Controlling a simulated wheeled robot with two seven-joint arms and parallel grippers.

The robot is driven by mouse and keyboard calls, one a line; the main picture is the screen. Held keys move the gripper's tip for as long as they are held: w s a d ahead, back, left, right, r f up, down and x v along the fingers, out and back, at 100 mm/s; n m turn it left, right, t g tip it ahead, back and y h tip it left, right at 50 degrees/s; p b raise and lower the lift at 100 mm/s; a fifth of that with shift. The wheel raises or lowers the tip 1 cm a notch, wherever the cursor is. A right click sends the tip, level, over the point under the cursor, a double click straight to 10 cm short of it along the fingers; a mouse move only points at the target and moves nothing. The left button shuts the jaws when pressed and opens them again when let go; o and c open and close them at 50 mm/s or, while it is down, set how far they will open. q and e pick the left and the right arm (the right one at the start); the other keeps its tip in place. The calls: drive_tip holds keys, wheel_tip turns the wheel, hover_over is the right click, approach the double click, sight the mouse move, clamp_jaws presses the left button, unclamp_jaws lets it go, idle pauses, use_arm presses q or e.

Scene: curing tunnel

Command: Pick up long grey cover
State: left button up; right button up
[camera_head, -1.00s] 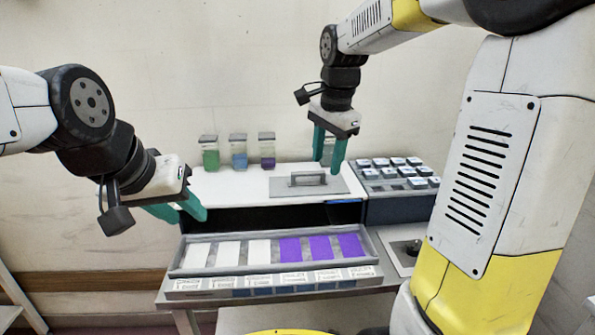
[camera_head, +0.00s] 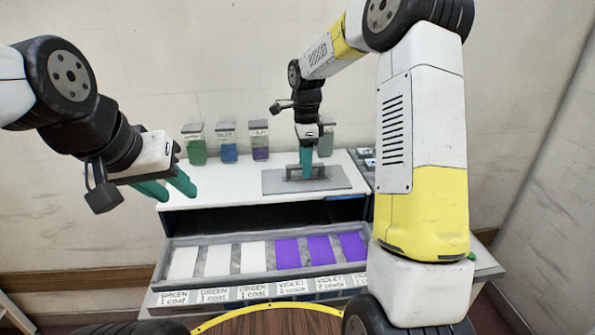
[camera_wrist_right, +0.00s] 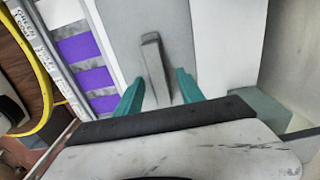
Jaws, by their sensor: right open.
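The long grey cover (camera_head: 345,180) is a flat grey plate with a raised bar handle (camera_head: 318,169). It lies on the white top of the cabinet. My right gripper (camera_head: 306,172) is down at the handle, fingers pointing downward. In the right wrist view the handle (camera_wrist_right: 155,62) stands between the two teal fingers of my right gripper (camera_wrist_right: 160,88), with gaps on both sides. The plate of the cover (camera_wrist_right: 115,40) shows around it. My left gripper (camera_head: 178,194) is open and empty, in the air left of the cabinet top, clear of the cover.
Several jars with coloured contents, one blue (camera_head: 228,148), stand along the back of the white top (camera_head: 220,184). An open tray (camera_head: 165,250) below holds white and violet panels with labels in front. My right arm hides the cabinet's right side.

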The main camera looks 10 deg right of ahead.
drive_tip(key=shift+f, duration=0.6)
clamp_jaws()
drive_tip(key=shift+r, duration=0.2)
